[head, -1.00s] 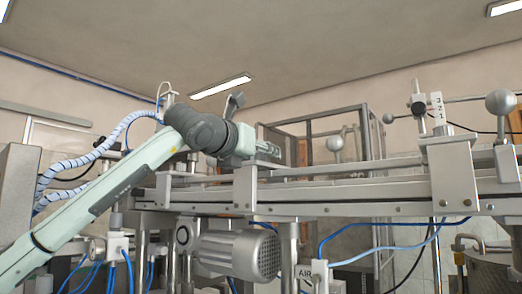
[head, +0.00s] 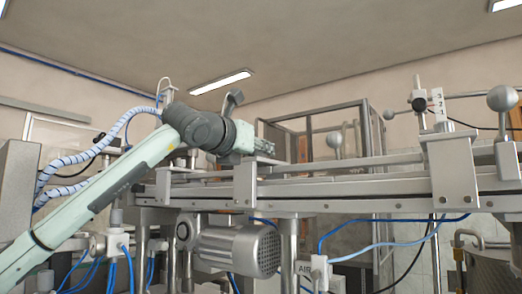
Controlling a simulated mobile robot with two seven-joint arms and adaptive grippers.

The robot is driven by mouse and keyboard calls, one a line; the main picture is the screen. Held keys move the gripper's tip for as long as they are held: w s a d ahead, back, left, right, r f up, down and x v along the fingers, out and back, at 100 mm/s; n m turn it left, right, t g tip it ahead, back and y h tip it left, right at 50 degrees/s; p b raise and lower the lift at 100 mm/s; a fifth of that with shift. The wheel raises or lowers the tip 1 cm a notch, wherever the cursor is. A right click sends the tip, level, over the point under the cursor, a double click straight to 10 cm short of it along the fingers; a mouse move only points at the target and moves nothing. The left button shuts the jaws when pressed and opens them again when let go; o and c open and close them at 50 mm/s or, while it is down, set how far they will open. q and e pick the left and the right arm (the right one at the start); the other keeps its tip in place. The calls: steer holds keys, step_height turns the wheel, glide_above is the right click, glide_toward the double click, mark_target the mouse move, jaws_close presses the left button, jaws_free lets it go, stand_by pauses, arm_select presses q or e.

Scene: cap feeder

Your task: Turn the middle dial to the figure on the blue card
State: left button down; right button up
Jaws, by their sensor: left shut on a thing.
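My left gripper (head: 264,146) is at the end of my pale green arm, just above the conveyor rail in the middle of the head view. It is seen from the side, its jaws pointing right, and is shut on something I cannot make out. No dial can be picked out, and no blue card shows. My right gripper is not in view.
The conveyor rail (head: 340,187) runs across the view, with a metal bracket (head: 449,170) at right. Ball knobs (head: 502,98) rise above it. A motor (head: 245,249) and blue hoses hang below. A framed guard (head: 340,118) stands behind.

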arm_select(q)
steer(key=m+g+h+p, duration=0.2)
steer(key=m+g+h, duration=0.2)
steer(key=h, duration=0.1)
steer(key=shift+a+r, duration=0.1)
steer(key=shift+m+g+h, duration=0.8)
steer(key=shift+g, duration=0.1)
steer(key=shift+m+g+h, duration=1)
steer(key=shift+m+g, duration=0.5)
steer(key=shift+g, duration=0.6)
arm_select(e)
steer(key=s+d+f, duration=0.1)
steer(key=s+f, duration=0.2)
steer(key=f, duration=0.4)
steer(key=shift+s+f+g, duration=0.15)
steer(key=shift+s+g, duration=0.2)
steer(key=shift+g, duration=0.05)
arm_select(q)
steer(key=shift+g, duration=0.3)
steer(key=c, duration=1.3)
jaws_free()
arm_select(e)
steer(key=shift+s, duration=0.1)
arm_select(q)
steer(key=v, duration=1.2)
